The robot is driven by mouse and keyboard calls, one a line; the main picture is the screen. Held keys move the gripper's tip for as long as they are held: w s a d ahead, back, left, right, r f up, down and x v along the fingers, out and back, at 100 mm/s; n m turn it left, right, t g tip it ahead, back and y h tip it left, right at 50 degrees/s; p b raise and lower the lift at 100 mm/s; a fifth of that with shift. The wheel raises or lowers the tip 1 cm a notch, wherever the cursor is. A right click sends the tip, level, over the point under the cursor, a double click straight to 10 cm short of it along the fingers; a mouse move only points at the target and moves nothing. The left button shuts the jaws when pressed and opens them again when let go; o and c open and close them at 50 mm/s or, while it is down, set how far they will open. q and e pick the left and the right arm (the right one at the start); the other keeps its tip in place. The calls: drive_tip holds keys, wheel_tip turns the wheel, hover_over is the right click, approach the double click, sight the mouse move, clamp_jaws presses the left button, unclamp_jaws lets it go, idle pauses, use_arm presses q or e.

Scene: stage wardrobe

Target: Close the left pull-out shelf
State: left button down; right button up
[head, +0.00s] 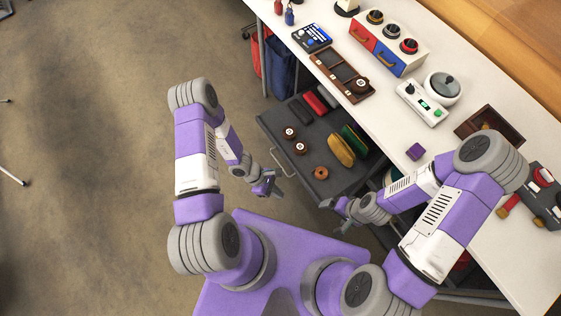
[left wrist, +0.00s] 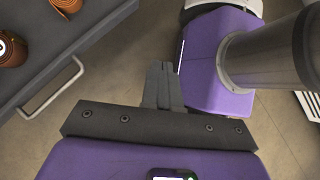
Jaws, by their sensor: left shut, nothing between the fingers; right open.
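The left pull-out shelf (head: 312,147) is a dark grey tray that sticks out from under the white table. It also shows in the left wrist view (left wrist: 60,45) at upper left. A pale bar handle (head: 281,163) is on its front edge and shows in the left wrist view (left wrist: 52,92). My left gripper (head: 268,184) is just in front of the shelf, near the handle and apart from it. Its fingers (left wrist: 160,85) are shut and empty. My right gripper (head: 338,207) is open and empty, near the shelf's right front corner.
Brown rolls (head: 289,132), dark and red cases (head: 315,103) and a green-yellow item (head: 342,148) lie on the shelf. Red and blue bags (head: 281,70) hang under the table (head: 375,115). The tabletop holds boxes and devices. The floor (head: 90,150) at left is clear.

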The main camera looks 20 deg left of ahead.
use_arm(q)
drive_tip(key=w+a+f+n+t, duration=0.3)
drive_tip(key=w+f+n+t, duration=0.1)
drive_tip(key=w+n, duration=0.15)
drive_tip(key=n+t+y+b, duration=0.2)
drive_tip(key=n+t, duration=0.2)
approach(286, 159)
drive_tip(key=b+x, duration=0.2)
drive_tip(key=x, duration=0.2)
drive_tip(key=shift+w+d+f+b, duration=0.1)
drive_tip(key=shift+d+f+b, duration=0.1)
drive_tip(key=shift+f+b, duration=0.2)
drive_tip(key=shift+w+d+f, duration=0.3)
drive_tip(key=shift+w+f, duration=0.1)
drive_tip(key=shift+w, duration=0.1)
